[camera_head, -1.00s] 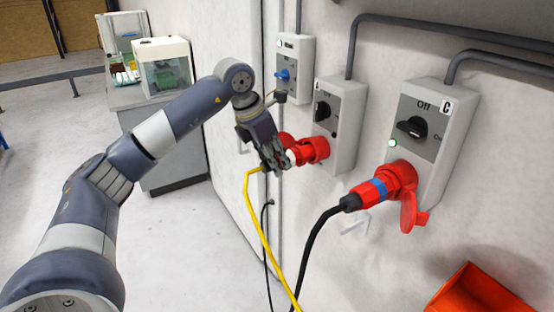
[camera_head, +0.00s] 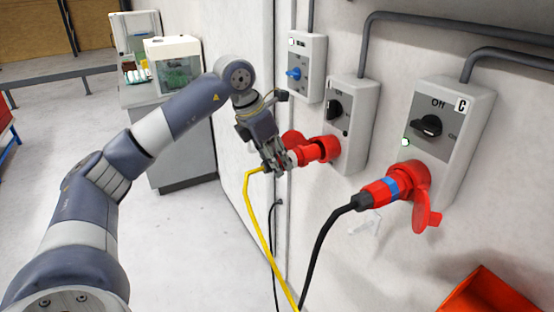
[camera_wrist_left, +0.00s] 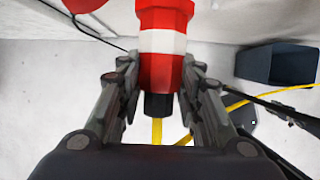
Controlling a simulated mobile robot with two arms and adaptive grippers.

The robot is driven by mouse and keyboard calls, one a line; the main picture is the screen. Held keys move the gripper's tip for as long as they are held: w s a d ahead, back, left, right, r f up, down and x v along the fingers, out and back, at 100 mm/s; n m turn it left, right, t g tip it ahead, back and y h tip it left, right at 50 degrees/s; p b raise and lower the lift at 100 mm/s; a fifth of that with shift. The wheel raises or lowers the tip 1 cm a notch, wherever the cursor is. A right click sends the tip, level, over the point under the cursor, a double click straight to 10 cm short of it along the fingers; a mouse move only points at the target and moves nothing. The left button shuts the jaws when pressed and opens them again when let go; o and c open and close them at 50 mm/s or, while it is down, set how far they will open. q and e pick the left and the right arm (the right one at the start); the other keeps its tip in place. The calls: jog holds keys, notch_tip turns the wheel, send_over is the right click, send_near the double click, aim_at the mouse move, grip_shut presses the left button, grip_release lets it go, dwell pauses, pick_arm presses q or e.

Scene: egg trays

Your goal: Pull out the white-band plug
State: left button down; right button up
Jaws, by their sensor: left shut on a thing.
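The white-band plug (camera_wrist_left: 162,72) is red with a white ring and a black cable end, and a yellow cable (camera_head: 256,220) hangs from it. My left gripper (camera_head: 280,160) is shut on this plug, with a finger on each side of it in the left wrist view (camera_wrist_left: 158,92). In the head view the plug's red front (camera_head: 304,156) lines up with the red socket (camera_head: 328,148) on the middle switch box (camera_head: 352,140). I cannot tell whether the plug's front is still inside the socket. My right gripper is out of view.
A blue-band plug (camera_head: 380,192) with a black cable sits in the socket of box C (camera_head: 462,150). Box with a blue knob (camera_head: 306,65) is farther back. A red-orange bin (camera_head: 490,292) is lower right. A grey cabinet (camera_head: 183,150) stands behind my arm.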

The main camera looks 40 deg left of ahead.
pick_arm(q)
jog(key=shift+s+a+b, duration=0.3)
jog(key=shift+s+b, duration=0.1)
jog(key=shift+s, duration=0.15)
jog(key=shift+s+a+b, duration=0.3)
jog(key=shift+s+b, duration=0.1)
jog(key=shift+s, duration=0.35)
jog(key=shift+s+a+b, duration=0.25)
jog(key=shift+s+b, duration=0.2)
jog(key=shift+s, duration=0.3)
jog(key=shift+s+a+b, duration=0.3)
jog(key=shift+s+b, duration=0.1)
jog(key=shift+s, duration=0.35)
